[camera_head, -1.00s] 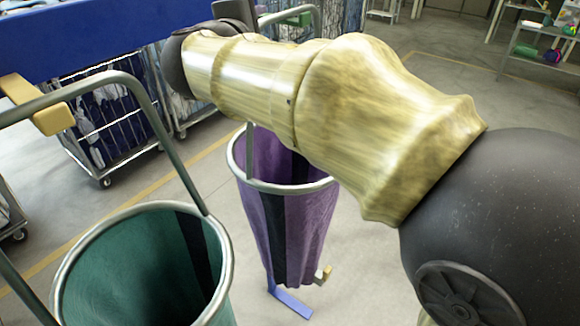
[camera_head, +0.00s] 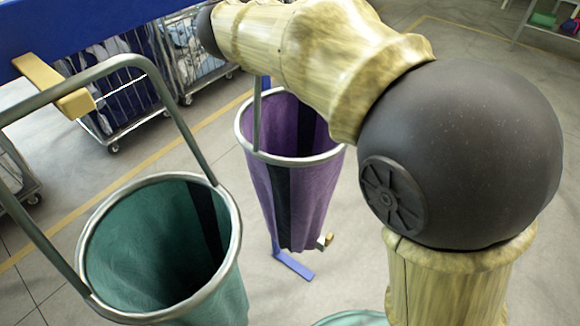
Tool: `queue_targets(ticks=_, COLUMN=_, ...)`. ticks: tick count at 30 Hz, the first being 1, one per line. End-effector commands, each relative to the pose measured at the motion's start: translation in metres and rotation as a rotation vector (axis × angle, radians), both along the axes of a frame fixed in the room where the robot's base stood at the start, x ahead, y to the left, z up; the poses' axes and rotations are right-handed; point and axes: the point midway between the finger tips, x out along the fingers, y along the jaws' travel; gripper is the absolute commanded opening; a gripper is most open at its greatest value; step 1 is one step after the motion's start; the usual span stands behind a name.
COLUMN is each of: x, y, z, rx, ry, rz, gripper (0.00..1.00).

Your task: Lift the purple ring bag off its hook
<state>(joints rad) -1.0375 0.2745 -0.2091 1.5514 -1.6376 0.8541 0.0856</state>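One metal handle bar (camera_head: 257,112) rises from the rim. My arm covers the rest of the handle and its hook, so I cannot see how it hangs. My gripper is not in view; my arm reaches toward the top, above and behind the purple bag's rim.
A green ring bag (camera_head: 150,250) hangs at the left by its handle from a yellow hook (camera_head: 55,85) on a blue beam (camera_head: 90,25). A blue foot piece (camera_head: 293,265) lies below the purple bag. Wire carts (camera_head: 120,95) stand behind. Grey floor is clear between.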

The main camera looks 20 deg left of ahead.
Motion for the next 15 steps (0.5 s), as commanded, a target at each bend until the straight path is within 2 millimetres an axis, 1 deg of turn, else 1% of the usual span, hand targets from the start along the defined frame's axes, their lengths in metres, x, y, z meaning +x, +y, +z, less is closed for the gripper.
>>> queue_targets(ticks=8, x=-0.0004, y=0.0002, z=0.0, rx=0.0, ry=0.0, rz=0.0, gripper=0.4)
queue_targets(ticks=9, x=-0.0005, y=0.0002, z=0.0, rx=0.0, ry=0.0, rz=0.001, gripper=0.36)
queue_targets(ticks=11, x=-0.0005, y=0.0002, z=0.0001, rx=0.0, ry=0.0, rz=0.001, gripper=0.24)
queue_targets(ticks=12, x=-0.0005, y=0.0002, z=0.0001, rx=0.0, ry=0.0, rz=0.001, gripper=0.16)
queue_targets(ticks=15, x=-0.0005, y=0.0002, z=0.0, rx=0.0, ry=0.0, rz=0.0, gripper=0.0)
